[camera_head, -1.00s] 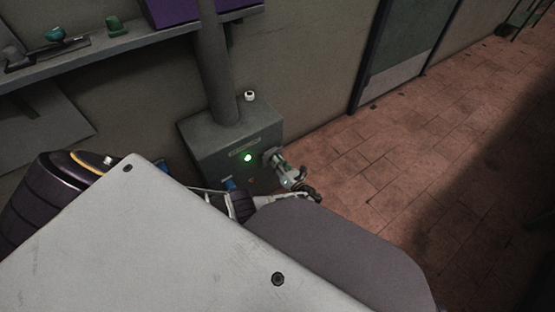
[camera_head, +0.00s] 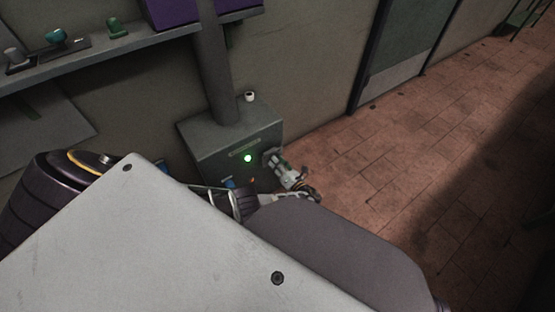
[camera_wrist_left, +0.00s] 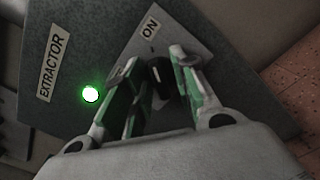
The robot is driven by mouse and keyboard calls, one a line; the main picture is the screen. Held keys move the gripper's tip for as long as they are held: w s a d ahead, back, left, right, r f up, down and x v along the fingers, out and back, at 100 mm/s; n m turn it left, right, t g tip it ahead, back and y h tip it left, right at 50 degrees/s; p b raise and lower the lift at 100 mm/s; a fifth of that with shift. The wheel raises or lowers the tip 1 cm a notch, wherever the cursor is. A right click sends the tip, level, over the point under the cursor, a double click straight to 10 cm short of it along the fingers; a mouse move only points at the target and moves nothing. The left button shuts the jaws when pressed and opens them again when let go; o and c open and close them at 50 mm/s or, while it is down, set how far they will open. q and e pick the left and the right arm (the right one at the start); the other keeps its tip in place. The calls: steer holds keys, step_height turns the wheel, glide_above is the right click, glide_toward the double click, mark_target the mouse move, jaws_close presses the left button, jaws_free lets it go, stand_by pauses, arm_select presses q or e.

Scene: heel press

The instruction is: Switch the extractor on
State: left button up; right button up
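The extractor box (camera_head: 240,140) stands against the wall under a pipe; its "EXTRACTOR" label (camera_wrist_left: 54,62) shows in the left wrist view. Its round lamp (camera_head: 247,158) glows green, also in the left wrist view (camera_wrist_left: 90,94). A dark knob (camera_wrist_left: 159,84) sits on a lighter plate (camera_wrist_left: 135,45) marked "ON". A pale mark on the knob points roughly toward that word. My left gripper (camera_head: 274,160) is at the box front, its fingers (camera_wrist_left: 156,66) either side of the knob with gaps visible, so it looks open. The fingers hide part of the plate. My right gripper is not in view.
A small white item (camera_head: 249,96) sits on top of the box beside the pipe (camera_head: 215,75). A shelf (camera_head: 90,48) with small items runs along the wall at upper left. The tiled floor (camera_head: 430,160) to the right is clear.

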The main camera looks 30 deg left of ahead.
arm_select(q)
steer(key=shift+r, duration=0.4)
stand_by(0.4)
step_height(320, 180, up, 9)
stand_by(1.6)
steer(key=shift+r, duration=0.1)
stand_by(0.3)
